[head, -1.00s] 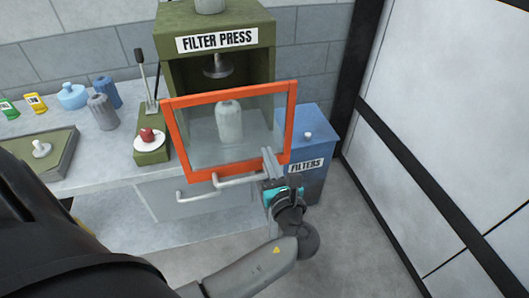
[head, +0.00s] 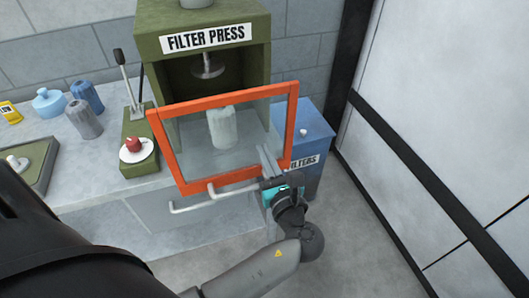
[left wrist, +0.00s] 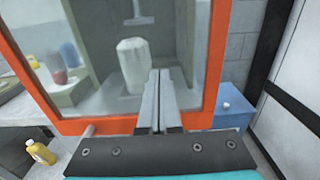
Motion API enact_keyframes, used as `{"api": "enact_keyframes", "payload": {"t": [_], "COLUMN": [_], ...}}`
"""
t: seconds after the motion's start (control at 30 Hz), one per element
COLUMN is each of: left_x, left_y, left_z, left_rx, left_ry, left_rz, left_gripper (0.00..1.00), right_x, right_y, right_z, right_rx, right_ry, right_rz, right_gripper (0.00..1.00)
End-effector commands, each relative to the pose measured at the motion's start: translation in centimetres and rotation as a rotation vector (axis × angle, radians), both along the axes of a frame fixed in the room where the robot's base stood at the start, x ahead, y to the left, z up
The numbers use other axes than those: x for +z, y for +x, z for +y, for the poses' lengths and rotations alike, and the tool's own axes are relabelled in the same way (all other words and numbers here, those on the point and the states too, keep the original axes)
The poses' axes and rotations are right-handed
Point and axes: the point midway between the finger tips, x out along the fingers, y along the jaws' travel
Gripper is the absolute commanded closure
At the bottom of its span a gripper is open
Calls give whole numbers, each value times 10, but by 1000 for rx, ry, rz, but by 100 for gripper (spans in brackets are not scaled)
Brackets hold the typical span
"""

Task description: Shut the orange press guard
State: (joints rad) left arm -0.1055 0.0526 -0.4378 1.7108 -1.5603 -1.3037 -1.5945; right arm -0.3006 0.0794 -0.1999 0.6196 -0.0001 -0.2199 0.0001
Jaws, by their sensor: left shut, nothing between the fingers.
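The press guard (head: 222,185) is an orange frame with a clear pane, in front of the green filter press (head: 200,14). Its right side reaches past the press's right edge, and it looks apart from the opening. A pale bar handle (head: 228,189) runs by its bottom edge. The fingers also show in the wrist view (left wrist: 160,85). My right gripper is not in view.
A pale filter (head: 221,128) shows through the pane. A blue filters bin (head: 306,128) stands close right of the guard. A lever and a green box with a red knob (head: 133,144) stand left of the press. Floor is clear at right.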

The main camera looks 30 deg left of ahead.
Motion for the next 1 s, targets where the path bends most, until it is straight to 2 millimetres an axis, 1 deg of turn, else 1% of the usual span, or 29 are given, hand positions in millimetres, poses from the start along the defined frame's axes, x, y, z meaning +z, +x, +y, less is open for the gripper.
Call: {"api": "enact_keyframes", "payload": {"t": [0.17,0.27,0.5,0.7,0.9,1.0], "left_x": [2,2,3,2,1,0], "left_y": [8,18,52,79,98,104], "left_z": [10,21,61,93,116,122], "left_rx": [2,3,4,3,3,2], "left_ry": [2,5,5,5,2,2], "left_rz": [-2,-2,-5,-4,-3,-3], "left_gripper": [100,100,100,100,100,100], "right_x": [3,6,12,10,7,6], "right_y": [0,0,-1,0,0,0], "right_z": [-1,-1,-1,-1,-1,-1], "right_rx": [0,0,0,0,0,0], "right_ry": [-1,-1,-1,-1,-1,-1], "right_rz": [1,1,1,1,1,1], "right_gripper": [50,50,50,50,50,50]}}
